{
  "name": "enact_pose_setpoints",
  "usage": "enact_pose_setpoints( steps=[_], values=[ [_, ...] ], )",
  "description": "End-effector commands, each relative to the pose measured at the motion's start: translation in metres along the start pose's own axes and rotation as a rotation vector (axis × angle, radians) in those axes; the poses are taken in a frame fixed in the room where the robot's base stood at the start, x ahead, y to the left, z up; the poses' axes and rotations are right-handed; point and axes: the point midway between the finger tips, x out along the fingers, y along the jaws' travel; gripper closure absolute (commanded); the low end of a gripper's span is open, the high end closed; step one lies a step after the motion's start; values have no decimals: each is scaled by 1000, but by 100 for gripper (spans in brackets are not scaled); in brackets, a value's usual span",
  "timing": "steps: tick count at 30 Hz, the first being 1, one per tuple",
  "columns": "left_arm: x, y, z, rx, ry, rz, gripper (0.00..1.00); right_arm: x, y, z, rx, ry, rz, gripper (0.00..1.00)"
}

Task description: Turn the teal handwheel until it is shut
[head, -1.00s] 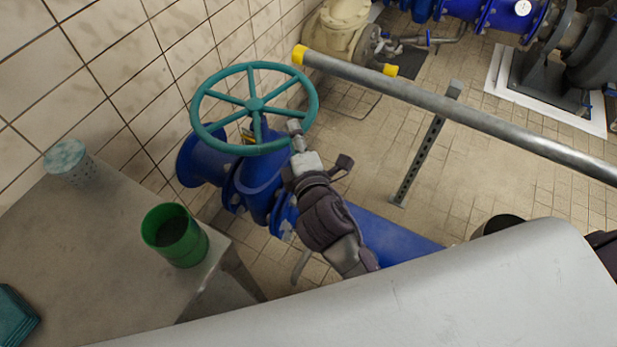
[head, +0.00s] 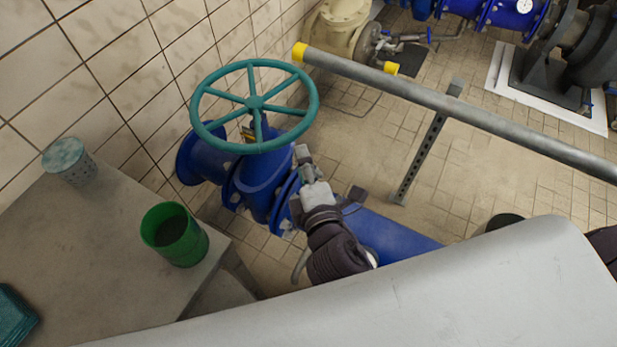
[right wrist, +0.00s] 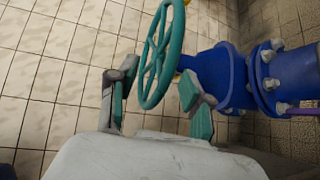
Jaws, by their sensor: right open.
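The teal handwheel (head: 255,104) sits on top of a blue valve (head: 264,182) beside the tiled wall. Its rim, spokes and hub show clearly. My right gripper (head: 308,168) is below and right of the rim, apart from it and empty. In the right wrist view the two fingers of my right gripper (right wrist: 157,80) are spread wide. The handwheel (right wrist: 177,40) shows edge-on beyond them, in the gap between the fingers, with the blue valve to its right. My left gripper is not in view.
A grey table (head: 95,235) at left holds a green cup (head: 178,240) and a perforated teal-topped container (head: 68,163). A metal rail (head: 450,105) with yellow ends crosses the right side. A blue pipe (head: 395,236) runs from the valve. Tiled floor lies behind.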

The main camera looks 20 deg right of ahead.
Motion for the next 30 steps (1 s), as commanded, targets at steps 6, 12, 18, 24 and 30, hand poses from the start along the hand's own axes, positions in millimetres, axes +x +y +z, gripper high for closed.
enact_pose_setpoints(
  steps=[6, 12, 18, 24, 30],
  values=[
    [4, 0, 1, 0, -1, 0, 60, -16, -3, -1, 2, 1, -2, 50],
    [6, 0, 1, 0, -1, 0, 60, -29, -4, -1, 3, 1, -1, 50],
    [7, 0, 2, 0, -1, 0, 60, -34, -4, -1, 1, 0, 0, 50],
    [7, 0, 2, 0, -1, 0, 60, -34, -4, -1, 1, 0, 0, 50],
    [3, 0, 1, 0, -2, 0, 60, -34, -3, -1, 1, 0, -1, 50]
  ],
)
